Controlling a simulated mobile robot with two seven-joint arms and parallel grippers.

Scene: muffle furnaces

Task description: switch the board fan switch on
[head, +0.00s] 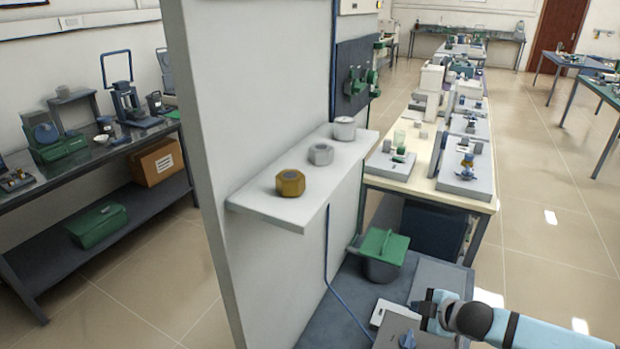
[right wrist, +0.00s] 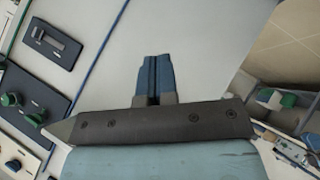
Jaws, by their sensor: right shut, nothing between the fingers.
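My right gripper (head: 430,308) reaches in from the lower right of the head view, low over the grey-blue bench. In the right wrist view its blue fingers (right wrist: 155,78) are together and empty, in front of a pale panel. A dark plate (right wrist: 65,57) with a grey slider-like part (right wrist: 45,41) is on that panel at upper left, apart from the fingers. I cannot tell from its small label whether this is the board fan switch. A dark panel with green knobs (right wrist: 12,99) is below it. My left gripper is not in view.
A green-lidded container (head: 382,255) stands on the bench by the white partition (head: 260,110). A shelf (head: 330,165) with nuts and a round metal piece juts from the partition. A long bench (head: 460,198) with equipment is beyond. Open floor (head: 550,240) lies at right.

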